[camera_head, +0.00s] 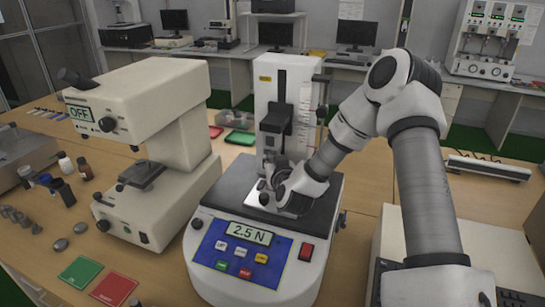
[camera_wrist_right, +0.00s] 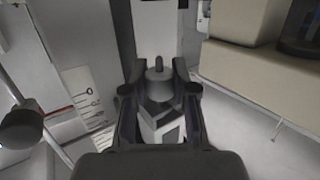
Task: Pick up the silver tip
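My right gripper (camera_head: 272,190) is at the force tester (camera_head: 237,205), low in front of its upright column, over the dark platform. In the right wrist view a grey, stepped round piece with a narrow stub, which looks like the silver tip (camera_wrist_right: 159,84), is between the two fingertips of my right gripper (camera_wrist_right: 158,75). The fingers flank it closely on both sides; whether they press on it I cannot tell. In the head view my gripper and wrist largely hide this spot. My left gripper is not in view.
A white instrument reading OFF (camera_head: 150,95) stands left of the tester. Small grey metal pieces (camera_head: 60,245), bottles (camera_head: 66,163), a green pad (camera_head: 80,271) and a red pad (camera_head: 114,288) lie on the table at left. The tester's column (camera_head: 283,100) rises close behind my gripper.

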